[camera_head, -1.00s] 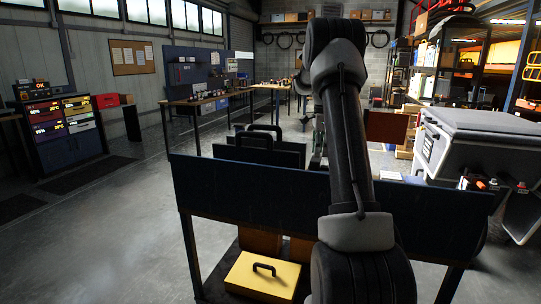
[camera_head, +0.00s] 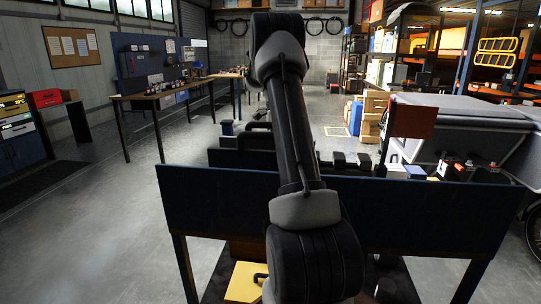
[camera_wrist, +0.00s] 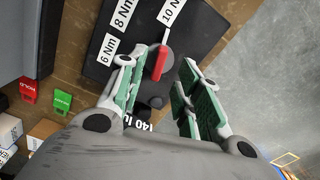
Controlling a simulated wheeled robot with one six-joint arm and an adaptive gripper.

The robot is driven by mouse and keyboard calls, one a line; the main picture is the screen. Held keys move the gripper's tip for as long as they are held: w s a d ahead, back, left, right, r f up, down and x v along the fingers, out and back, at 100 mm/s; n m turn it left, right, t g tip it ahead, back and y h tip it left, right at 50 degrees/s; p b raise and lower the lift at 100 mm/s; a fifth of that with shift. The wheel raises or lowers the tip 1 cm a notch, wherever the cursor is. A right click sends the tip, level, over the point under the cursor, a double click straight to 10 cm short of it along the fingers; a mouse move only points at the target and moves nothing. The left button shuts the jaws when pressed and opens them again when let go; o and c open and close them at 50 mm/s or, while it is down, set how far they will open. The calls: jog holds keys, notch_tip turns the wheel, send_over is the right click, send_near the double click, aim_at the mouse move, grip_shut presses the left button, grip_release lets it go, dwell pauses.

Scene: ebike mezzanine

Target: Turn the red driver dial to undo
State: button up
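The red driver dial (camera_wrist: 162,61), a red lever on a round grey knob, sits on a black panel (camera_wrist: 104,72) in the wrist view. White labels reading 6 Nm, 8 Nm and 10 Nm lie around it. My gripper (camera_wrist: 158,76) is open, with one green-padded finger to the left of the dial and the other to its right. The fingers appear apart from the lever, and I cannot tell how far above the panel they are. In the head view my arm hides the gripper, and I cannot make out the dial.
A red tag (camera_wrist: 29,91) and a green tag (camera_wrist: 63,101) are left of the panel on a brown surface. Small boxes (camera_wrist: 42,132) lie below them. In the head view a dark blue bench panel (camera_head: 218,208) spans the front. Open floor (camera_head: 100,225) lies to the left.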

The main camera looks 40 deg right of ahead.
notch_tip(320, 180, down, 5)
jog(key=shift+r, duration=0.1)
grip_shut()
